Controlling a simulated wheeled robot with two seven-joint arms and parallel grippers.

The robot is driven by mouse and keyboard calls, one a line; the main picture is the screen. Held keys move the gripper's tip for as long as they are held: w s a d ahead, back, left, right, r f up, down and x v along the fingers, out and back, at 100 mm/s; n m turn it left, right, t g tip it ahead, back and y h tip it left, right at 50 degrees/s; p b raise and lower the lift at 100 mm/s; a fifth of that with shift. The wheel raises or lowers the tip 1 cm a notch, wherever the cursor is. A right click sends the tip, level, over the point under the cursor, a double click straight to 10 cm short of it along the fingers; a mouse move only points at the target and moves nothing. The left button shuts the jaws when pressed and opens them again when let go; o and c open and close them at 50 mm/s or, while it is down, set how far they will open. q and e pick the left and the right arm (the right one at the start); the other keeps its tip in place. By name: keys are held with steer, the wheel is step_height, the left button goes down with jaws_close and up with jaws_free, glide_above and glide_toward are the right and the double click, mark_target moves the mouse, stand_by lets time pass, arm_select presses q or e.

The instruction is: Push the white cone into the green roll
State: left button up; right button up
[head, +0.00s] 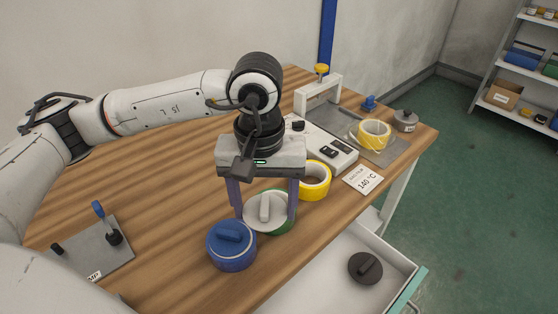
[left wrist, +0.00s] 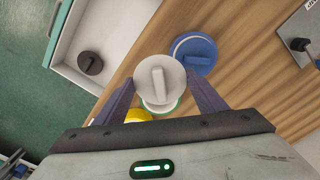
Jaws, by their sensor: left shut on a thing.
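The white cone (head: 264,208), a round piece with a raised bar on top, sits between the fingers of my left gripper (head: 263,212). In the left wrist view the white cone (left wrist: 160,79) has a finger of the left gripper (left wrist: 160,84) against each side, so the gripper is shut on it. The green roll (head: 283,229) is directly beneath the cone and mostly hidden; a green edge (left wrist: 176,108) shows below the cone in the left wrist view. How deep the cone sits in the roll cannot be told. My right gripper is not in view.
A blue roll with a blue cone (head: 231,246) stands close beside, and a yellow roll (head: 315,180) stands behind. A white device (head: 325,145) is farther back. An open drawer (head: 330,290) holds a dark cone (head: 365,268). The left of the wooden table (head: 150,165) is largely clear.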

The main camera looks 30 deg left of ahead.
mark_target(274, 190)
arm_select(q)
steer(key=w+n, duration=0.1)
steer(key=n, duration=0.2)
steer(key=w+n, duration=0.1)
steer(key=n, duration=0.6)
steer(key=shift+w+a+r+p, duration=0.3)
steer(key=shift+w, duration=0.1)
steer(key=w+a+f+n, duration=0.1)
steer(key=w+n, duration=0.1)
steer(key=n, duration=0.8)
steer(key=w+a+f+n+b, duration=0.1)
steer(key=w+f+n, duration=0.1)
steer(key=n, duration=0.8)
steer(key=shift+w, duration=0.65)
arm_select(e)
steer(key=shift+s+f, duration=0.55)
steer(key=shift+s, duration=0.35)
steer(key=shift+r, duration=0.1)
arm_select(q)
steer(key=shift+f, duration=0.1)
steer(key=shift+f+b, duration=0.95)
steer(key=shift+f, duration=0.25)
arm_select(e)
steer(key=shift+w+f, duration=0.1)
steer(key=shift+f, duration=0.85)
arm_select(q)
steer(key=shift+f, duration=0.25)
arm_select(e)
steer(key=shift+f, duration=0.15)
